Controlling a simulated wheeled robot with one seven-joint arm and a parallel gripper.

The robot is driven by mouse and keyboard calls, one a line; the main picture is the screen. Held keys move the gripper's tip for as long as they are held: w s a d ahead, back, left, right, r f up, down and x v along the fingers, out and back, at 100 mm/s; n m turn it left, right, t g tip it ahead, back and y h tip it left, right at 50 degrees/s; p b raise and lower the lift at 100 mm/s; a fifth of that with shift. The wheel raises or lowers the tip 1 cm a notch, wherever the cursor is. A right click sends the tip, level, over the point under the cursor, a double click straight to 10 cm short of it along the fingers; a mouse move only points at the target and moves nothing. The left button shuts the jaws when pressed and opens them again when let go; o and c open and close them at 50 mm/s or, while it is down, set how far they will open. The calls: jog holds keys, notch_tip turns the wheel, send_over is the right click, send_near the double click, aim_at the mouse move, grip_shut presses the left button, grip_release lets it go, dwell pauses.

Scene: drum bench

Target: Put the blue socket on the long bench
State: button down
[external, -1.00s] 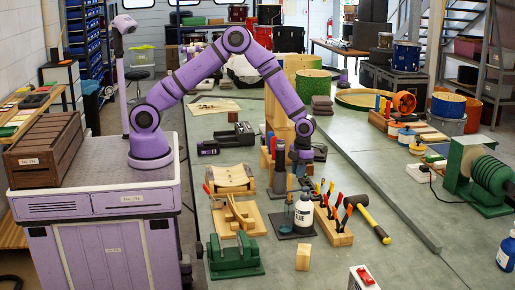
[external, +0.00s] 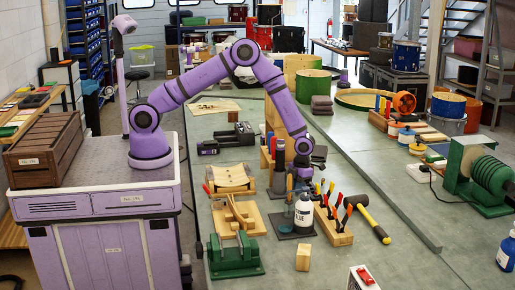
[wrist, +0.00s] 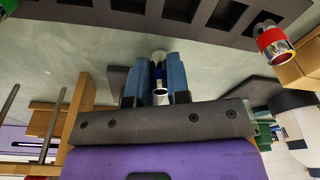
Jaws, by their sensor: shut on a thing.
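The blue socket (wrist: 160,80), a chrome piece with a blue band, sits between the two fingers of my gripper (wrist: 161,88) in the wrist view. The fingers are shut on it. In the external view my gripper (external: 303,172) hangs low over the long bench (external: 205,125), a grey-green top, among tools and holders. The socket cannot be made out in that view. In the wrist view bare bench surface lies behind the socket; I cannot tell whether they touch.
The wrist view shows a dark rack with square openings (wrist: 222,14) and a red-banded socket (wrist: 274,44) at upper right. In the external view, a white bottle (external: 303,216), a wooden block with handled tools (external: 331,228) and a yellow mallet (external: 372,222) stand or lie nearby.

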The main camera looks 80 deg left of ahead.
jog(key=c, duration=1.1)
grip_release()
jog(key=shift+f, duration=0.1)
